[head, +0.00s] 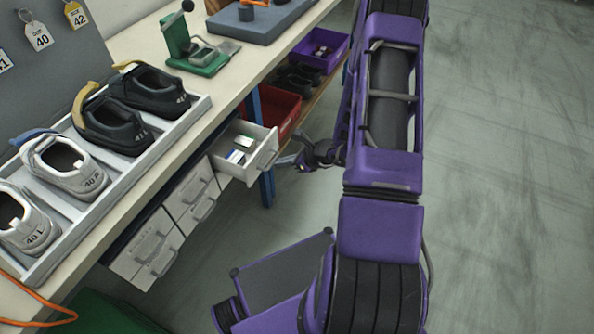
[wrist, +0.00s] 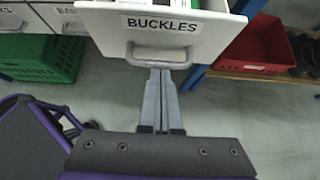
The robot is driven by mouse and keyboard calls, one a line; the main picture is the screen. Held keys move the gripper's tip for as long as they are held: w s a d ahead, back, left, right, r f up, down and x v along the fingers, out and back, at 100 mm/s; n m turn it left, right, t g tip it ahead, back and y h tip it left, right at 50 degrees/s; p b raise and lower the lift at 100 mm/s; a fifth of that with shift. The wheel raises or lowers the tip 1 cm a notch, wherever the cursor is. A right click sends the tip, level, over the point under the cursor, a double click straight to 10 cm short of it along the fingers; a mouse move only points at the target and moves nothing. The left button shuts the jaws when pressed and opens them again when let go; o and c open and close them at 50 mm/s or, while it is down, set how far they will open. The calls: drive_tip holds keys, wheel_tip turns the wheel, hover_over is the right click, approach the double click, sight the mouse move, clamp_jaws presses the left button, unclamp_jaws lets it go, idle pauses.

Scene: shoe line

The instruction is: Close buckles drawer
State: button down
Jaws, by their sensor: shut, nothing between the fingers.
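The buckles drawer (wrist: 183,36) is white with a black "BUCKLES" label and a pale bar handle (wrist: 160,56). In the head view the same drawer (head: 262,160) stands pulled out from the unit under the bench, with small boxes (head: 240,148) inside. My gripper (wrist: 160,72) is shut and empty, its fingertips at the handle's lower edge in the wrist view. In the head view my gripper (head: 279,162) is right in front of the drawer face. I cannot tell whether the fingertips touch it.
Other drawers (head: 190,190) beside it look shut. A blue bench leg (head: 267,188) and a red bin (head: 284,112) stand close by the open drawer. A purple bin (head: 322,50) sits farther along the shelf. A green crate (wrist: 60,58) is on the floor. Floor on the right is clear.

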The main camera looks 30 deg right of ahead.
sight(244, 147)
drive_tip(key=w+a+b, duration=0.1)
drive_tip(key=w+a, duration=0.1)
drive_tip(key=w, duration=0.1)
drive_tip(key=w+a+b, duration=0.1)
drive_tip(key=w+a, duration=0.2)
drive_tip(key=w+a+b, duration=0.1)
drive_tip(key=w+a, duration=0.1)
drive_tip(key=w, duration=0.1)
drive_tip(key=shift+w+a+b, duration=0.3)
drive_tip(key=shift+w, duration=0.05)
drive_tip(key=shift+w+a+r, duration=0.1)
drive_tip(key=shift+w+a, duration=0.1)
drive_tip(key=shift+w, duration=0.05)
drive_tip(key=shift+w, duration=0.1)
